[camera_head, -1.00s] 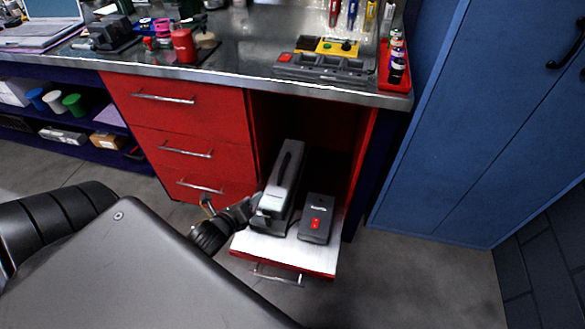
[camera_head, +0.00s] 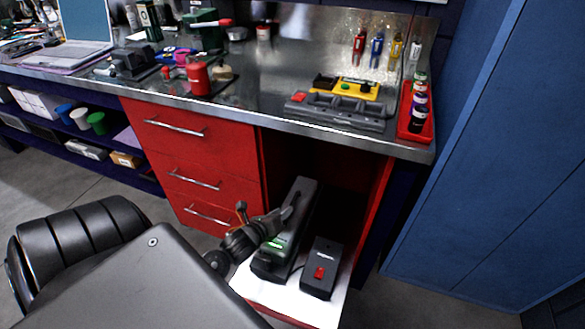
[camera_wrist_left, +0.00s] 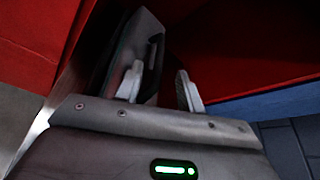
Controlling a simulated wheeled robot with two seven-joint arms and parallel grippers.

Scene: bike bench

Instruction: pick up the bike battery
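The bike battery is a long dark grey block (camera_head: 300,200) with a slotted handle along its top. My left gripper (camera_head: 290,212) is over the battery's upper side, close to the handle. In the left wrist view, the battery (camera_wrist_left: 150,42) shows beyond the fingers, its slot facing me. The left gripper (camera_wrist_left: 160,88) has its two pale fingers apart, one overlapping the battery in the picture. Whether a finger touches it I cannot tell. My right gripper is not in view.
A dark box with a red switch (camera_head: 322,268) stands right of the battery. Red cabinet walls (camera_head: 377,215) close in on the right. The steel bench top (camera_head: 250,95) overhangs above, with a grey tray (camera_head: 338,112) near its edge.

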